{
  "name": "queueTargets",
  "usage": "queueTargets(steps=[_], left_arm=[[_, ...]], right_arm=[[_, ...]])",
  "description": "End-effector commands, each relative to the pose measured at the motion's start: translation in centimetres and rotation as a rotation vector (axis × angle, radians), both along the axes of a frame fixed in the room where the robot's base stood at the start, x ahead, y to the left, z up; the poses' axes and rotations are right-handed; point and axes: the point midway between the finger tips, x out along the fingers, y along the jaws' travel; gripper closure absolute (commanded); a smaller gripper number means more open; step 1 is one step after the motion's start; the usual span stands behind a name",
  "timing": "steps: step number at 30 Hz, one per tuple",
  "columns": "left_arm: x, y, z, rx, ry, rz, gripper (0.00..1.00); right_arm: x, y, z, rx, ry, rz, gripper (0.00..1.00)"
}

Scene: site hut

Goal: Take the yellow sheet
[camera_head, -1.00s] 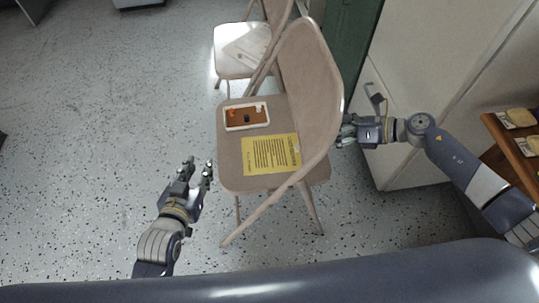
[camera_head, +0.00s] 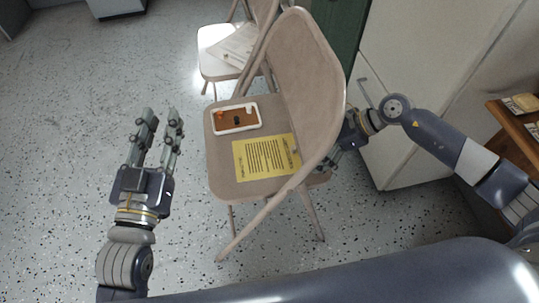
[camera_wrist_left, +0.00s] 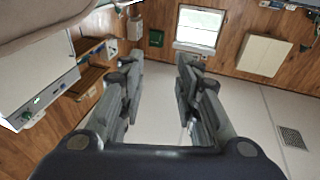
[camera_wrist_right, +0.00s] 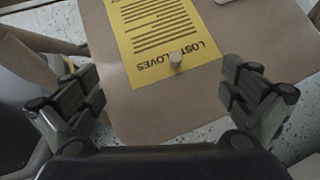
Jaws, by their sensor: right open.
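The yellow sheet (camera_head: 262,160) lies flat on the seat of a beige folding chair (camera_head: 222,182). In the right wrist view the sheet (camera_wrist_right: 150,35) bears dark print reading "LOST GLOVES", and a small tan peg-like thing (camera_wrist_right: 176,59) stands on it near that heading. My right gripper (camera_wrist_right: 160,80) is open and empty, above the seat edge by the heading. In the head view the chair's back frame partly hides it. My left gripper (camera_head: 161,115) is open and empty over the floor left of the chair; its parted fingers show in the left wrist view (camera_wrist_left: 158,65).
A white-rimmed tray (camera_head: 240,130) with a brown inside and small items lies on the seat behind the sheet. A second folding chair (camera_head: 213,68) stands behind. A pale cabinet (camera_head: 425,70) and wooden shelf (camera_head: 515,125) are at right. Floor at left is clear.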

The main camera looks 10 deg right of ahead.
Motion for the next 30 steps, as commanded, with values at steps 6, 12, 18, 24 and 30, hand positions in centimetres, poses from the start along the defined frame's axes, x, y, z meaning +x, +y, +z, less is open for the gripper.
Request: queueTargets(steps=[6,12,18,24,30], left_arm=[[-0.6,-0.3,2.8,-0.042,-0.154,-0.010,0.69],[-1.5,-0.4,5.3,-0.077,-0.281,-0.018,0.69],[-1.9,-0.4,6.0,-0.087,-0.318,-0.019,0.69],[-1.9,-0.4,6.0,-0.087,-0.317,-0.019,0.69],[-1.8,-0.4,6.0,-0.087,-0.316,-0.019,0.69]], right_arm=[[0.4,1.9,-1.6,0.002,0.000,0.001,0.00],[0.9,3.2,-2.9,0.001,0.000,-0.001,0.00],[1.0,3.6,-3.2,0.000,0.001,-0.001,0.00],[1.0,3.6,-3.2,0.000,0.001,-0.001,0.09],[1.0,3.6,-3.2,0.000,0.001,-0.001,0.46]])
